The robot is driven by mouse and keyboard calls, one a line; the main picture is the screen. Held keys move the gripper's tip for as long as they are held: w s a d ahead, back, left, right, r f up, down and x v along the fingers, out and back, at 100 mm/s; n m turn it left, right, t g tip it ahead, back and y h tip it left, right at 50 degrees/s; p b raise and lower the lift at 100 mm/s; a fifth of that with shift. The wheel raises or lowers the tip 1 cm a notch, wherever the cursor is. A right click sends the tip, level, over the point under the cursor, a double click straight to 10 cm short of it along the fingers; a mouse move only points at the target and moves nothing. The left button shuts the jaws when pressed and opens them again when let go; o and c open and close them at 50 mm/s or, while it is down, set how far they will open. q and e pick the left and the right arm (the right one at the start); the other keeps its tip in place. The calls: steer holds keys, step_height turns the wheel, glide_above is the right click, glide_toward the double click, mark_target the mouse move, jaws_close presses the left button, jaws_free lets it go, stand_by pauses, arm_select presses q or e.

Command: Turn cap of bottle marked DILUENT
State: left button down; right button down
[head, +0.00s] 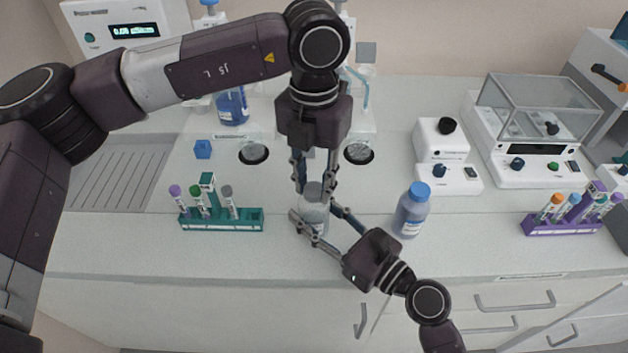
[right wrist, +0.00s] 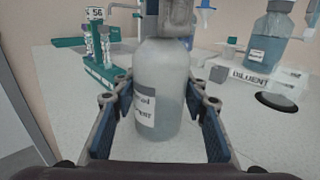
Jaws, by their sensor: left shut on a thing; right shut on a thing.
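A pale, cloudy bottle (head: 314,222) with a grey cap (head: 313,190) stands upright near the bench's front edge. In the right wrist view the bottle (right wrist: 162,85) shows a white label, turned partly away, with letters ending in "ENT"; its grey cap (right wrist: 178,14) is cut off by the top edge. My right gripper (head: 316,212) is shut on the bottle's body from the front right, one finger on each side. My left gripper (head: 314,188) points down from above and is shut on the cap. The fingers partly hide cap and bottle in the head view.
A blue-capped bottle (head: 411,212) stands to the right. A green tube rack (head: 240,222) is to the left, a purple rack (head: 562,228) far right. Behind are round dark-rimmed recesses (head: 358,153), a DILUENT sign (right wrist: 250,77) and a blue-liquid bottle (right wrist: 268,42).

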arm_select(q)
steer(key=m, duration=2)
steer(key=c, duration=1.5)
jaws_free()
